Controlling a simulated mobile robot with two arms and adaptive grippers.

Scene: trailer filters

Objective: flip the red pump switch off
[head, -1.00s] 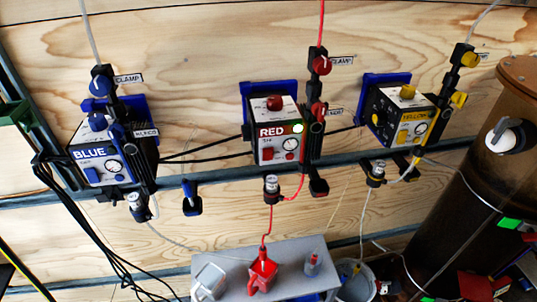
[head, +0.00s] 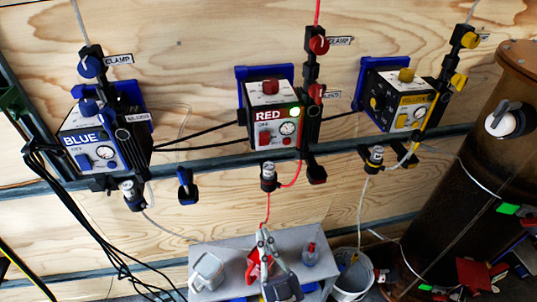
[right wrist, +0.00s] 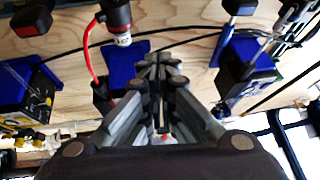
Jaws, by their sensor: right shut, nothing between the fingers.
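The red pump (head: 284,134) is a box labelled RED on the wooden wall, in the middle of the head view. Its small red switch (head: 264,139) is on the lower left of the white front, beside a round gauge. In the right wrist view the fingers (right wrist: 162,68) point up towards the wall, and the switch cannot be made out. My left gripper is not in view.
The blue pump (head: 88,142) is to the left and the yellow pump (head: 402,103) to the right. A grey shelf (head: 300,238) holds a clear container and bottles. A bucket (head: 353,274) and a brown cylinder (head: 462,190) stand to the right. Red tubing hangs below the red pump.

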